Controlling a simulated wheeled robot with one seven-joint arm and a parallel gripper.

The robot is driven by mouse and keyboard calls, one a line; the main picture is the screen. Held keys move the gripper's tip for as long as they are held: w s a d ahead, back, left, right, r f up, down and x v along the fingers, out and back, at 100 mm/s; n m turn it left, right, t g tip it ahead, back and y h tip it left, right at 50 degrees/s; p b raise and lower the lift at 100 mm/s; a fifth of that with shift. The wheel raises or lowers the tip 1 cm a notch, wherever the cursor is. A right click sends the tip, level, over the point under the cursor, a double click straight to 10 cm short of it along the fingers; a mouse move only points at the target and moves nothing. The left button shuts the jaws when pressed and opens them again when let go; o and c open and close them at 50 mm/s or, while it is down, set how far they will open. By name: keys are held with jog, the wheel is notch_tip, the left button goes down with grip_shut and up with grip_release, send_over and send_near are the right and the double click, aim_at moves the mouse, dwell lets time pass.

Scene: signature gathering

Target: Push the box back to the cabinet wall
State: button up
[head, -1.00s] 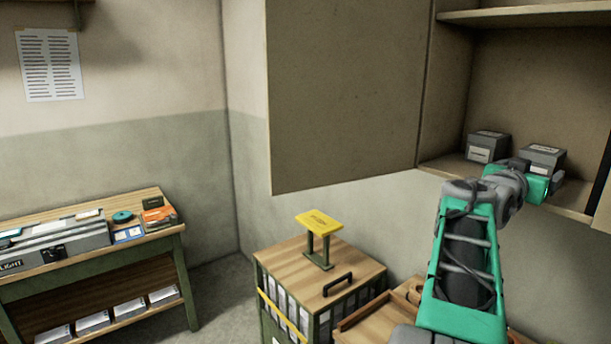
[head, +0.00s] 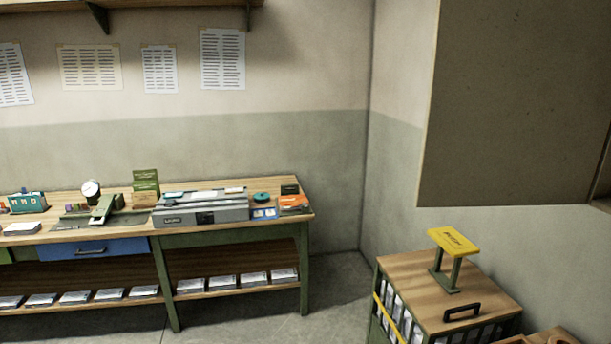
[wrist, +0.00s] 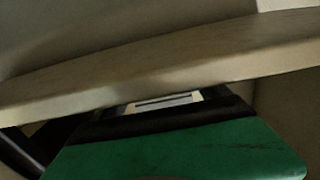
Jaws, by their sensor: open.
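The cabinet (head: 520,110) shows at the right of the head view only as its brown door panel and a sliver of its inside at the right edge. No grey box shows in the head view now. In the wrist view, my gripper (wrist: 175,150) fills the bottom as a green and black body; its fingertips are not clear. A wooden board (wrist: 170,70), like a shelf edge, runs across above it. A small pale patch with dark lines (wrist: 168,102) shows between board and gripper; I cannot tell whether it is a box label.
A slatted cart (head: 410,270) with a yellow stand (head: 453,243) on top is at the lower right. A long workbench (head: 270,213) with several tools stands along the left wall. Papers (head: 222,60) hang above it. Bare floor (head: 340,290) lies between bench and cart.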

jog(key=shift+d, duration=0.1)
jog(key=shift+w+d+p, duration=0.15)
jog(key=shift+d+p, duration=0.3)
jog(key=shift+d, duration=0.55)
jog(key=shift+w+d+p, duration=0.2)
jog(key=shift+d+p, duration=0.3)
jog(key=shift+d, duration=0.55)
jog(key=shift+w+d+p, duration=0.15)
jog(key=shift+d+p, duration=0.3)
jog(key=shift+d, duration=0.55)
jog(key=shift+a+f+b, duration=0.25)
jog(key=shift+a+b, duration=0.25)
jog(key=shift+b, duration=0.4)
jog(key=a+b, duration=0.2)
jog(key=s+a+b, duration=0.1)
jog(key=a+b, duration=0.1)
jog(key=a, duration=0.1)
jog(key=a+b, duration=0.2)
jog(key=b, duration=0.1)
jog(key=shift+s+a+r, duration=0.1)
jog(key=shift+s+a, duration=0.1)
jog(key=shift+a, duration=0.2)
jog(key=shift+a+r, duration=0.15)
jog(key=shift+a, duration=0.2)
